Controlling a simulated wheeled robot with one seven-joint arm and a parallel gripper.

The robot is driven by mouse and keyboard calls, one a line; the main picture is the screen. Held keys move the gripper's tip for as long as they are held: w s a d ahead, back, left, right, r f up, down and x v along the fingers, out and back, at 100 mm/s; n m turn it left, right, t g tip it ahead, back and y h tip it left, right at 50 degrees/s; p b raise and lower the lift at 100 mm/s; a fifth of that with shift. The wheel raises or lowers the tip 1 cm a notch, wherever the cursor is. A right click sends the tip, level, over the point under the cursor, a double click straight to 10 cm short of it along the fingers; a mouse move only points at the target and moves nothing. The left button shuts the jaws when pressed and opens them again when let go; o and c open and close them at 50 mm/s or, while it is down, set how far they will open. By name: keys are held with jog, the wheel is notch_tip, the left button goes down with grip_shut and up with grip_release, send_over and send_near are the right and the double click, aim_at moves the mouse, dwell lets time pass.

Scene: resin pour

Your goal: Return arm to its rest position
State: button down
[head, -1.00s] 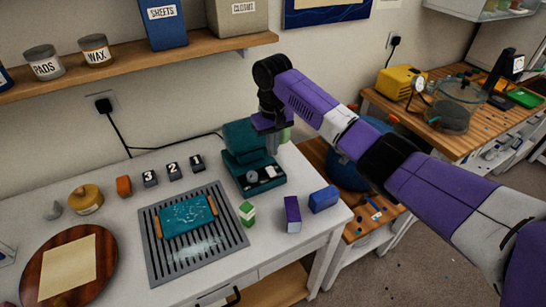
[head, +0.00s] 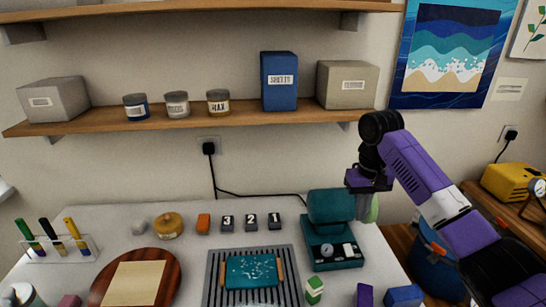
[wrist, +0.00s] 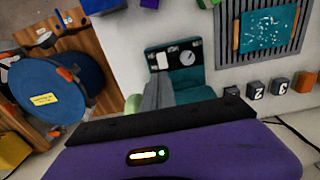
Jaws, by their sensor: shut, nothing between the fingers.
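My purple and black arm reaches in from the right in the head view and bends down at its black wrist. My gripper (head: 363,210) points down, shut and empty, beside the upper right of the teal machine (head: 331,213) on the white table. A pale green shape (head: 373,208) shows right by the fingers; I cannot tell what it is. In the wrist view the grey fingers (wrist: 154,97) overlap the teal machine (wrist: 187,85), and I cannot tell how high above it they are.
A slotted grey tray (head: 212,270) holds a teal board (head: 250,272). Numbered dark blocks (head: 251,221) stand behind it. A wooden shelf (head: 300,115) with boxes and jars runs above. A blue bin (wrist: 62,85) stands beside the table. Small blocks sit along the table's front.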

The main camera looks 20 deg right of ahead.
jog(key=w+a+r+t, duration=0.1)
jog(key=w+t, duration=0.2)
jog(key=w, duration=0.1)
jog(key=w+a+r+n+t, duration=0.1)
jog(key=w+a+t, duration=0.1)
jog(key=w+t, duration=0.1)
jog(key=w+a+r+t, duration=0.2)
jog(key=w, duration=0.4)
jog(key=shift+w+n+t, duration=0.1)
jog(key=shift+n+t, duration=0.2)
jog(key=shift+t, duration=0.1)
jog(key=s+a+f+t+y+b, duration=0.15)
jog(key=s+a+t, duration=0.25)
jog(key=a+t, duration=0.55)
jog(key=s+a+f+g+b, duration=0.1)
jog(key=s+a+f, duration=0.2)
jog(key=s, duration=1.4)
jog(key=s+a+f+n+g+h+b, duration=0.1)
jog(key=s+a+f, duration=0.2)
jog(key=s, duration=1.4)
jog(key=s+a+f+g+b, duration=0.1)
jog(key=s+a+f, duration=0.2)
jog(key=s, duration=1.4)
jog(key=shift+s+a+f+n+g, duration=0.2)
jog(key=shift+f+n+g, duration=0.15)
jog(key=shift+f, duration=0.5)
